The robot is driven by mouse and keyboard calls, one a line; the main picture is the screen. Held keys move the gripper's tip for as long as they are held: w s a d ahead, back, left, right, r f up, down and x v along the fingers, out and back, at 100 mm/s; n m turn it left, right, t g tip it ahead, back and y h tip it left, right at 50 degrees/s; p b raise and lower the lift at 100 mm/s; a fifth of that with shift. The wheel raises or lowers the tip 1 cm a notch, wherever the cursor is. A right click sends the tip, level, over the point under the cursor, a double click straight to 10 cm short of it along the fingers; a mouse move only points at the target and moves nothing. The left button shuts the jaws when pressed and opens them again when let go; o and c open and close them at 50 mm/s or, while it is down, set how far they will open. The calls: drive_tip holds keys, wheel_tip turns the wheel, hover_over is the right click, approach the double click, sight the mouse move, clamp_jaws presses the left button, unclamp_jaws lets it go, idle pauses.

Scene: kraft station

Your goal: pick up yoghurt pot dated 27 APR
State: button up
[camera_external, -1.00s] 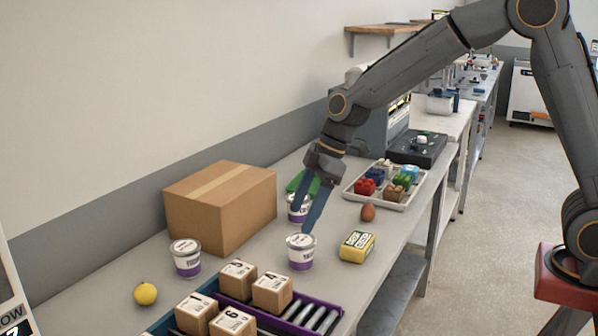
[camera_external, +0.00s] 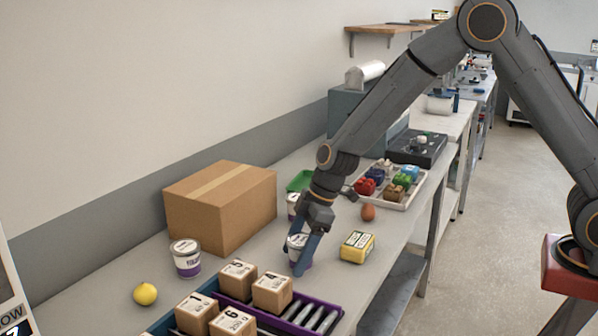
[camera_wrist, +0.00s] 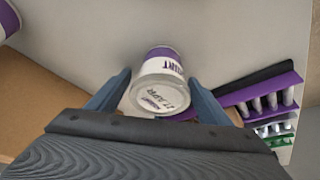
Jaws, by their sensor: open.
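A white yoghurt pot with a purple band (camera_wrist: 160,82) stands upright between the fingers of my gripper (camera_wrist: 160,98) in the wrist view. Its lid faces the camera and reads 27 APR, upside down. My gripper is open, with one blue finger on each side of the pot. In the external view the same pot (camera_external: 293,243) is partly hidden behind my gripper (camera_external: 300,255), which points down around it. A second pot (camera_external: 186,258) stands at the left by the cardboard box. A third pot (camera_external: 292,206) stands behind my gripper, mostly hidden.
A cardboard box (camera_external: 220,207) stands at the back left. A purple-edged rack (camera_external: 330,318) with small boxes (camera_external: 272,292) lies in front. A yellow packet (camera_external: 357,247), a brown egg (camera_external: 368,213) and a tray of coloured blocks (camera_external: 408,196) are to the right. A lemon (camera_external: 145,294) lies at left.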

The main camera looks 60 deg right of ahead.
drive_tip(key=shift+w+a+f, duration=0.1)
drive_tip(key=shift+f, duration=0.2)
drive_tip(key=c, duration=1.1)
drive_tip(key=shift+o, duration=0.2)
